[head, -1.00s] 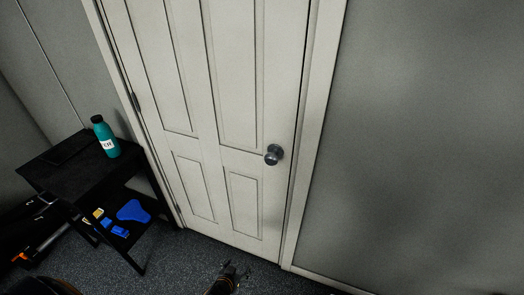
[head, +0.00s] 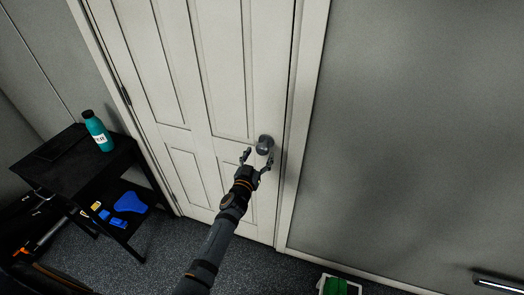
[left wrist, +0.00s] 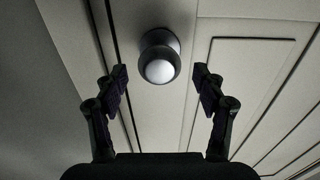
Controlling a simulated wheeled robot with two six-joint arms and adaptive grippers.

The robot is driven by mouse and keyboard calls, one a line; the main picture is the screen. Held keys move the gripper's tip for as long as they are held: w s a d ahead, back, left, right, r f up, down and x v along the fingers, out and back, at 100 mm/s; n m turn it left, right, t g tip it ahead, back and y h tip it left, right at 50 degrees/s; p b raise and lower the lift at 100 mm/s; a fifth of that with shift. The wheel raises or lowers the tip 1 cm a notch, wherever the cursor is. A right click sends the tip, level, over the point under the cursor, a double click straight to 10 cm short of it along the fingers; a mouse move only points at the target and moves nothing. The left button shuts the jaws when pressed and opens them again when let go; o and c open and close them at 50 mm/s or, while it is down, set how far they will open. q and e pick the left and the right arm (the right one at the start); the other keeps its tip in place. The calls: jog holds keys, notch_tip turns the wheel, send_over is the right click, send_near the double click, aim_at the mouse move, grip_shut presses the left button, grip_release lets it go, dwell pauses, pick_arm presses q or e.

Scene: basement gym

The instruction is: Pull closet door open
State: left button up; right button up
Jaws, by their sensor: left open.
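The closet door (head: 205,80) is a pale panelled door, shut in its frame, with hinges on its left side. Its round metal knob (head: 265,144) is near the right edge. My left gripper (head: 257,162) is open just in front of and slightly below the knob in the head view. In the left wrist view the knob (left wrist: 160,57) is centred just beyond the two spread fingertips (left wrist: 160,78), with gaps on both sides. The fingers do not appear to touch the knob. My right gripper is not in view.
A black side table (head: 75,165) with a teal bottle (head: 97,131) on top stands left of the door. Its lower shelf holds a blue item (head: 131,202). A white bin with green contents (head: 338,285) is at the bottom right. Grey wall (head: 420,130) fills the right.

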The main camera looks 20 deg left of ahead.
aim_at(261, 152)
pick_arm(q)
jog(key=w, duration=0.3)
jog(key=shift+w+b, duration=0.3)
jog(key=shift+s, duration=0.1)
grip_shut()
